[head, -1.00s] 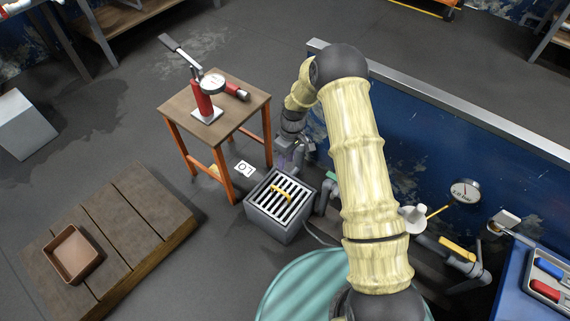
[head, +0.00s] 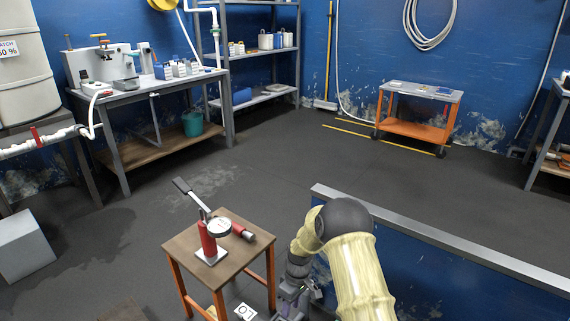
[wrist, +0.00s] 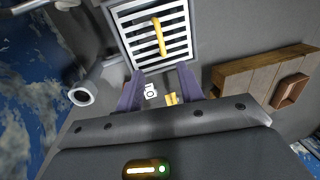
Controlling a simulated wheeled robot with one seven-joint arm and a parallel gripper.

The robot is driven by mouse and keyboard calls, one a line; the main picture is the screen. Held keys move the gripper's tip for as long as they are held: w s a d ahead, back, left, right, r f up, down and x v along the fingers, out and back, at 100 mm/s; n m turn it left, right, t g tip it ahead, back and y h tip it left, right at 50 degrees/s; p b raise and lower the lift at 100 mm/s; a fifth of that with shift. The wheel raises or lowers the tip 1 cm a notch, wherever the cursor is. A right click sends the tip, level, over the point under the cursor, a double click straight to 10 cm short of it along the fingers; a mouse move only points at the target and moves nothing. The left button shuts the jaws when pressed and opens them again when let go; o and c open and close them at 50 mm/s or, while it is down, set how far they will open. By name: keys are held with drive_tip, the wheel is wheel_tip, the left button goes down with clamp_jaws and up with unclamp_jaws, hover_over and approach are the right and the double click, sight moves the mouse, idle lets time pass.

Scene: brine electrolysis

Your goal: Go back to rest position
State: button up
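My gripper (head: 296,296) hangs low beside the small wooden-topped table (head: 183,245) in the head view, at the lower edge of the picture. In the wrist view my gripper (wrist: 158,80) shows two purple fingers standing apart with nothing between them. Ahead of the fingers in the wrist view is a slatted grate (wrist: 120,28) on a box, with a yellow bar (wrist: 159,35) across its slats. The fingers are apart from the bar. My arm is bent, reaching down past a blue wall panel.
A red lever press with a gauge (head: 207,240) stands on the small table. The low blue wall (head: 440,262) runs at right. A workbench (head: 150,90), shelves (head: 262,97) and an orange cart (head: 415,125) stand behind. A wooden pallet (wrist: 250,78) bears a brown tray (wrist: 290,92). The middle floor is clear.

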drive_tip(key=s+d+r+m+t+p, duration=0.1)
drive_tip(key=s+d+r+m+p, duration=0.2)
drive_tip(key=r, duration=0.8)
drive_tip(key=s+d+r+m+t+p, duration=0.1)
drive_tip(key=s+d+r+m, duration=0.15)
drive_tip(key=s+r, duration=0.35)
drive_tip(key=s+d+r+m+t+h+p, duration=0.1)
drive_tip(key=s+d+r+m, duration=0.1)
drive_tip(key=s+d+r, duration=0.3)
drive_tip(key=s+d+r+m+t+p, duration=0.1)
drive_tip(key=s+d+r+m, duration=0.2)
drive_tip(key=s+r, duration=0.5)
wheel_tip(320, 180, up, 37)
drive_tip(key=p, duration=3.7)
drive_tip(key=shift+w+a+r+p, duration=0.15)
drive_tip(key=shift+w+a+p, duration=0.15)
drive_tip(key=shift+w, duration=0.05)
